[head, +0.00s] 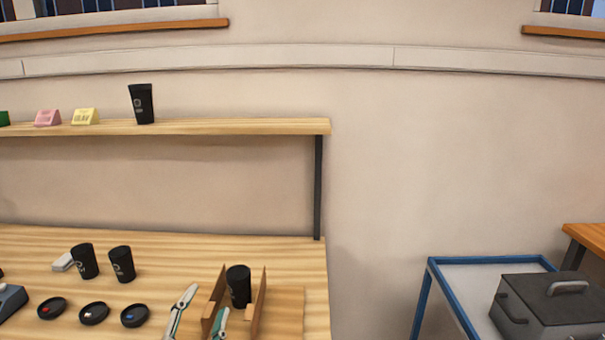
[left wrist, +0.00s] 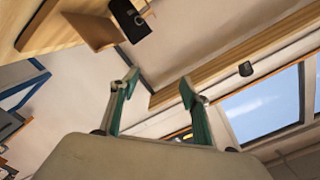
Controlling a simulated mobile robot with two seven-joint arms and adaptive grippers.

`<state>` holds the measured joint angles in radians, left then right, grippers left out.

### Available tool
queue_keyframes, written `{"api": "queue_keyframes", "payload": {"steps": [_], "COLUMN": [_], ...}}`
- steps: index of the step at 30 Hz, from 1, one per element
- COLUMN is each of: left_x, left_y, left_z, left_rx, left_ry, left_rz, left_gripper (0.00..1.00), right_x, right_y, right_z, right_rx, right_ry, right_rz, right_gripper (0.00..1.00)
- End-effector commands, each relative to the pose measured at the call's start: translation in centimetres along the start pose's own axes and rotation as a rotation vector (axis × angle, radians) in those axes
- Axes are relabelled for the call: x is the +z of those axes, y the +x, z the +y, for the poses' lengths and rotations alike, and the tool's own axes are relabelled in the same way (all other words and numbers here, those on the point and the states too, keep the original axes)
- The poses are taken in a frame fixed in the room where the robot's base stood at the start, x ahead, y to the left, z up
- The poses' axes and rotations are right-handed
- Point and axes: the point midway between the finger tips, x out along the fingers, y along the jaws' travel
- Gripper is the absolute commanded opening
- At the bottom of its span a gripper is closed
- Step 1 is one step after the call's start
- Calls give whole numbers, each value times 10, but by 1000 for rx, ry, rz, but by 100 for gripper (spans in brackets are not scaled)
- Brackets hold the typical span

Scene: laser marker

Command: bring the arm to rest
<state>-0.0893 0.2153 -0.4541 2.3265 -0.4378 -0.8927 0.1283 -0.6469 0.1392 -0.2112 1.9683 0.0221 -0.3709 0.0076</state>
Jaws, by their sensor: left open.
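My left gripper (head: 205,302) is at the bottom of the head view, with its two pale and green fingers spread apart and nothing between them. It also shows open and empty in the left wrist view (left wrist: 159,84). A black cup (head: 238,285) stands between the upright brown walls of a wooden holder (head: 261,300), just right of the gripper. One finger overlaps the holder in the picture; I cannot tell whether they touch. A black cup also shows at the top of the left wrist view (left wrist: 130,20). My right gripper is not in view.
Two black cups (head: 122,264) and several dark round lids (head: 94,313) are on the wooden table (head: 180,250) at left. A shelf (head: 230,127) above holds another cup (head: 142,103). A blue-framed cart (head: 470,262) with a grey case (head: 550,305) stands at right.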

Motion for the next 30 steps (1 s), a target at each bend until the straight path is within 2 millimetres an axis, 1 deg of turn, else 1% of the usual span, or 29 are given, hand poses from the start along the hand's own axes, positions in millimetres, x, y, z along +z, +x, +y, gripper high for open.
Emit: {"api": "queue_keyframes", "payload": {"steps": [1, 2, 3, 5, 6, 9, 12, 18, 25, 27, 30], "left_x": [34, 53, 79, 115, 136, 178, 207, 248, 283, 281, 280], "left_y": [-11, -18, -29, -48, -61, -93, -119, -166, -218, -208, -201], "left_z": [6, 8, 12, 17, 21, 28, 32, 37, 40, 55, 73], "left_rx": [24, 39, 61, 95, 118, 172, 215, 291, 372, 379, 393], "left_ry": [-1, 2, 7, 18, 25, 46, 64, 96, 133, 100, 58], "left_rz": [-97, -155, -229, -338, -403, -537, -635, -783, -925, -885, -845], "left_gripper": [46, 46, 46, 46, 46, 46, 46, 46, 46, 46, 46], "right_x": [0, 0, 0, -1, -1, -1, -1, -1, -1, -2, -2], "right_y": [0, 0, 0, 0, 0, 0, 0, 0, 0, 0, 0], "right_z": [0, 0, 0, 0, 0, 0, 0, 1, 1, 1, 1], "right_rx": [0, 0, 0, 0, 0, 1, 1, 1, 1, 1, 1], "right_ry": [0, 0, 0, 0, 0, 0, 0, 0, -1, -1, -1], "right_rz": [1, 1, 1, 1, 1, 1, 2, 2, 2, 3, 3], "right_gripper": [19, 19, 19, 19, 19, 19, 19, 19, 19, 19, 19]}}
